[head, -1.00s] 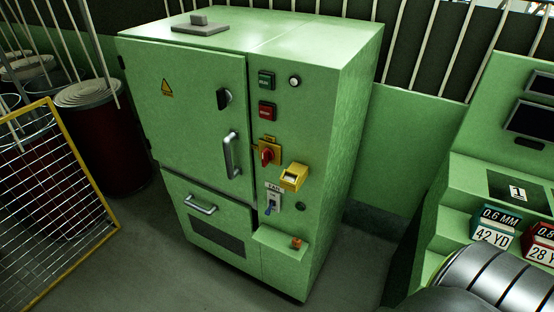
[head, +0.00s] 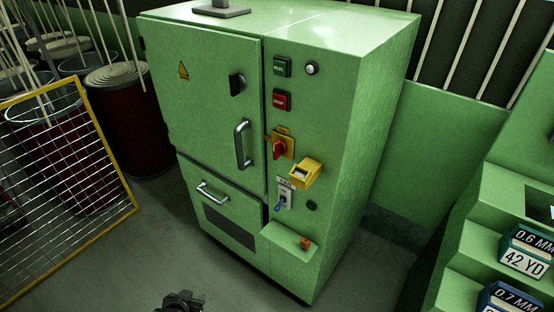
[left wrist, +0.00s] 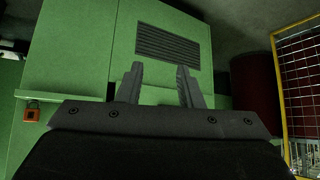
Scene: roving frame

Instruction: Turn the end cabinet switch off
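The green cabinet (head: 340,150) stands ahead in the head view. Its right front strip carries a red rotary switch (head: 279,149) on a yellow plate and, lower, a small switch with a blue lever (head: 280,203) under a white label. The label is too small to read surely, and the knob's position is unclear. My left gripper (head: 182,301) shows at the bottom edge of the head view, low and apart from the cabinet. In the left wrist view its two fingers (left wrist: 159,88) stand apart with nothing between them, before the vented lower cabinet front (left wrist: 172,45). My right gripper is not seen.
A yellow hinged box (head: 305,173) juts out beside the rotary switch. A ledge (head: 285,240) with an orange item sticks out below. A yellow-framed mesh panel (head: 70,190) and dark red drums (head: 125,120) stand left. Green stepped equipment (head: 490,215) stands right. Floor before the cabinet is clear.

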